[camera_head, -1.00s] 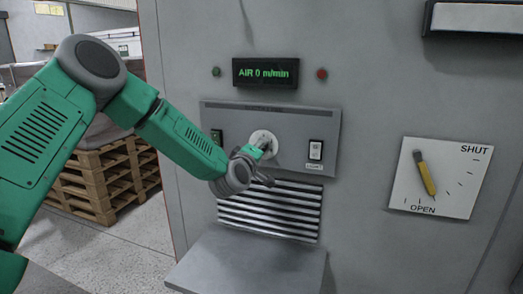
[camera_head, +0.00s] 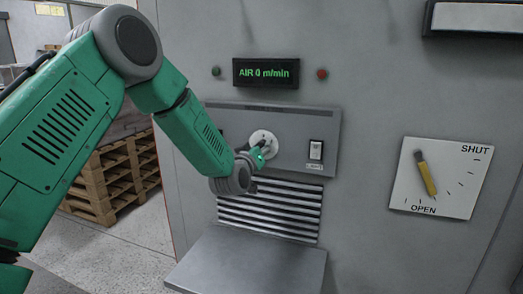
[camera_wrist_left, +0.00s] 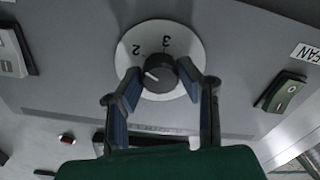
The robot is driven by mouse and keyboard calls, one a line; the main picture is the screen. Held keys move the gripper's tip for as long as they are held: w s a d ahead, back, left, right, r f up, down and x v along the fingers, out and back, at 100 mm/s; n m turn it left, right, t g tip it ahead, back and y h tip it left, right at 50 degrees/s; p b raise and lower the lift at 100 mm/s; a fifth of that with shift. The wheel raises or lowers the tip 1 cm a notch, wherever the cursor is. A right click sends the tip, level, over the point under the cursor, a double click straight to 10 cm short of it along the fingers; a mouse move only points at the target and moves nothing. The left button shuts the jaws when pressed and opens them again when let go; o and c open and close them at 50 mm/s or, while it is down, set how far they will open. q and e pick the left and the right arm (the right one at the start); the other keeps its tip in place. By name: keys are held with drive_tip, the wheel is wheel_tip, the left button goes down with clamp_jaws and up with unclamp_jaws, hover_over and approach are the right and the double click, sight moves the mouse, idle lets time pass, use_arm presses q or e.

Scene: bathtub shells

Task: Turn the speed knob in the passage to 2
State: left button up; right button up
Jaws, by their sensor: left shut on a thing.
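The speed knob is a dark round knob (camera_wrist_left: 159,73) on a white dial (camera_wrist_left: 182,91) with the numerals 2 and 3 showing, seen in the left wrist view. Its white pointer line points left, on the side below the 2 in that picture, not at the 2 itself. My left gripper (camera_wrist_left: 160,80) has a finger on each side of the knob and is shut on it. In the head view, my left gripper (camera_head: 262,152) covers part of the white dial (camera_head: 264,137). My right gripper is not in view.
A display (camera_head: 266,72) above the panel reads AIR 0 m/min. A white rocker switch (camera_head: 316,150) sits right of the dial. A green switch (camera_wrist_left: 285,92) is near the FAN label. A grey shelf (camera_head: 250,262) juts out below louvres. A SHUT/OPEN lever (camera_head: 425,174) is at right.

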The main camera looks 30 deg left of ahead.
use_arm(q)
drive_tip(key=shift+s+f, duration=0.1)
drive_tip(key=shift+f, duration=0.15)
idle(0.3)
drive_tip(key=o, duration=1.1)
drive_tip(key=shift+o, duration=0.2)
drive_tip(key=shift+a, duration=0.1)
drive_tip(key=shift+r, duration=0.1)
drive_tip(key=v, duration=1.1)
drive_tip(key=shift+s, duration=0.35)
